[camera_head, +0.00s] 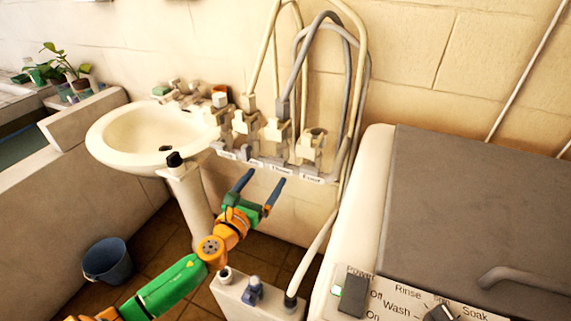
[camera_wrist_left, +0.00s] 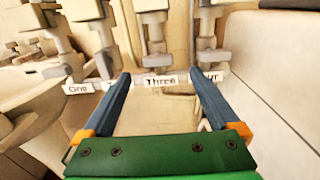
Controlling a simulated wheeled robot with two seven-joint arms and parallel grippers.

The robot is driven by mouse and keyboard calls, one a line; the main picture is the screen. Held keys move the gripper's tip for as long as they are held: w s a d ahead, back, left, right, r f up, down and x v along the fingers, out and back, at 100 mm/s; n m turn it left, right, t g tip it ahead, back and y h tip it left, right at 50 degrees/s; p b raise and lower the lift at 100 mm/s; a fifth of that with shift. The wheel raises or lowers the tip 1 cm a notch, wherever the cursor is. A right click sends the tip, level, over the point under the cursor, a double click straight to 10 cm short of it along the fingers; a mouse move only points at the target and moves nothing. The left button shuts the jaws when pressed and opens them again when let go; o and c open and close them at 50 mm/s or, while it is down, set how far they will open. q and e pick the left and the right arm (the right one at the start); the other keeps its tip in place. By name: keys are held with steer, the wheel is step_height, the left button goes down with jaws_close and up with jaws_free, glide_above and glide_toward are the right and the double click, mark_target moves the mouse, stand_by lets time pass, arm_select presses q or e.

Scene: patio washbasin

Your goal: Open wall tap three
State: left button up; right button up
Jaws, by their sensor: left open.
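Wall tap three (camera_head: 276,132) is the third of a row of pale taps on the wall right of the basin, above a label reading Three. In the left wrist view, tap three (camera_wrist_left: 153,28) stands above its label (camera_wrist_left: 160,79), between my fingers. I cannot tell how its handle is turned. My left gripper (camera_head: 262,184) is open and empty, its blue fingers pointing up toward the taps from below. In the left wrist view its fingertips (camera_wrist_left: 160,76) straddle the Three label, apart from the tap as far as I can see. My right gripper is not in view.
Tap one (camera_head: 222,112), tap two (camera_head: 245,124) and tap four (camera_head: 312,146) stand close beside tap three. Several hoses (camera_head: 347,80) loop above them. A white basin (camera_head: 110,138) is at left, a washing machine (camera_head: 385,190) at right, and a blue bucket (camera_head: 107,262) on the floor.

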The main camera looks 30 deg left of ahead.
mark_target(274, 163)
arm_select(q)
steer(key=w, duration=0.5)
steer(key=shift+w+a, duration=0.2)
steer(key=shift+a, duration=0.2)
steer(key=shift+w, duration=0.35)
steer(key=shift+s, duration=0.1)
steer(key=c, duration=1.4)
